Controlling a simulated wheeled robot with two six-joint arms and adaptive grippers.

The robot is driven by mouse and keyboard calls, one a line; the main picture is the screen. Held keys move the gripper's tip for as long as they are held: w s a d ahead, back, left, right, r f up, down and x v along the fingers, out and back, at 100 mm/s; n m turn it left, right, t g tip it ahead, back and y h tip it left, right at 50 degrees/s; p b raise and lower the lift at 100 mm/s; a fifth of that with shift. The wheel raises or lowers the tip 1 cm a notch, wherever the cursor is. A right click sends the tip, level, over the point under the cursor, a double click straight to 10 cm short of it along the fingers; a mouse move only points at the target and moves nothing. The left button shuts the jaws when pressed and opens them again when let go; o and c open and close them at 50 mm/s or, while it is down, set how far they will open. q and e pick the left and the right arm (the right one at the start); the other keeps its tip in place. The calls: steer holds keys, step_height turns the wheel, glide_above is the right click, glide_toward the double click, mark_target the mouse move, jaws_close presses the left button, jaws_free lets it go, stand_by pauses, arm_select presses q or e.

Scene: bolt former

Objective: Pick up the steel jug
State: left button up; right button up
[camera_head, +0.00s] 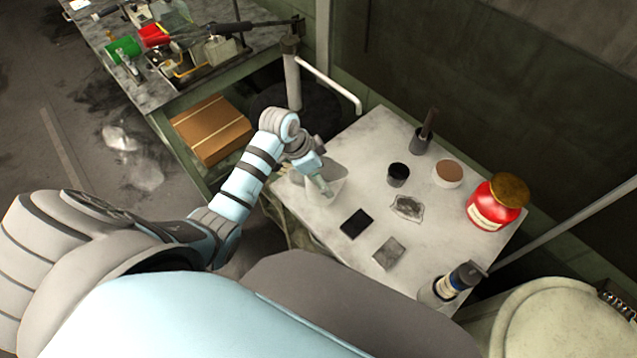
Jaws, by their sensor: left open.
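A pale grey vessel, which looks like the steel jug (338,186), stands at the left part of the light worktable (352,147). My left gripper (325,187) is open and reaches down over it from the left. The gripper hides part of the vessel, and I cannot tell whether the fingers touch it. My right gripper is not in view.
Right of the vessel are a small black cup (398,175), a dark holder (420,140), a round tub (448,174), a red jar (494,204), a bottle (452,283) and flat dark squares (356,223). A white bent pipe (333,83) stands behind. A cardboard box (212,131) is at the left.

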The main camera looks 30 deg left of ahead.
mark_target(325, 178)
arm_select(q)
steer(key=x, duration=0.3)
steer(key=shift+w+a+f, duration=0.15)
steer(key=shift+f, duration=0.2)
steer(key=shift+r, duration=0.1)
steer(key=c, duration=1.4)
steer(key=shift+o, duration=0.2)
steer(key=shift+r, duration=0.1)
